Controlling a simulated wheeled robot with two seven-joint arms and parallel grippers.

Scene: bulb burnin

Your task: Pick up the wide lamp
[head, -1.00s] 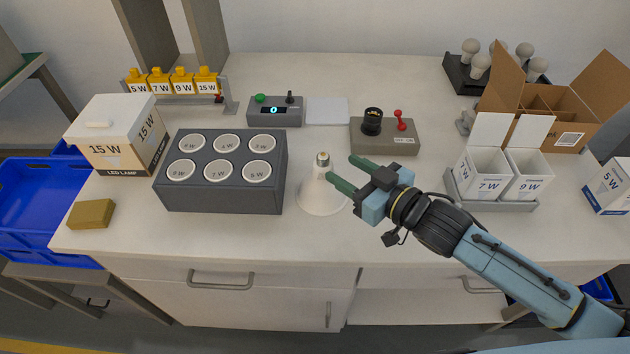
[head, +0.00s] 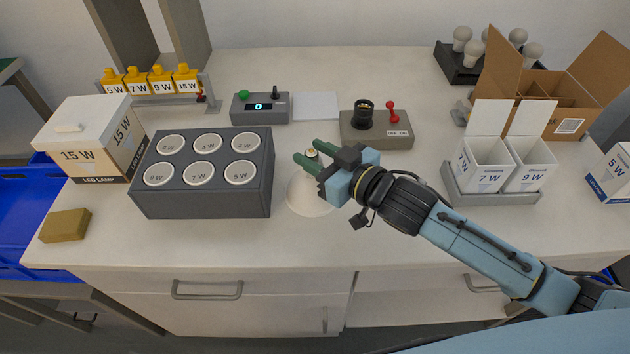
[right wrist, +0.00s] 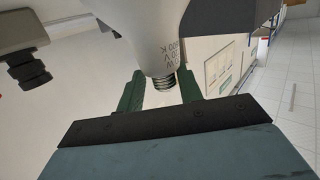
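The wide lamp (head: 308,198) is a white cone-shaped bulb standing on its broad face on the table, its metal screw cap upward. My right gripper (head: 305,152) is at the lamp's top, its green fingers apart on either side of the neck and cap. The right wrist view shows the lamp's printed neck (right wrist: 155,45) and threaded cap between the two fingers of the gripper (right wrist: 160,82). Whether a finger touches the neck cannot be told. My arm and gripper hide part of the lamp in the head view. My left gripper is not in view.
A grey block with several labelled sockets (head: 207,192) stands close left of the lamp. A grey device with a red lever (head: 375,130) is behind it. A grey tray with white boxes (head: 493,199) stands to the right. The table front is clear.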

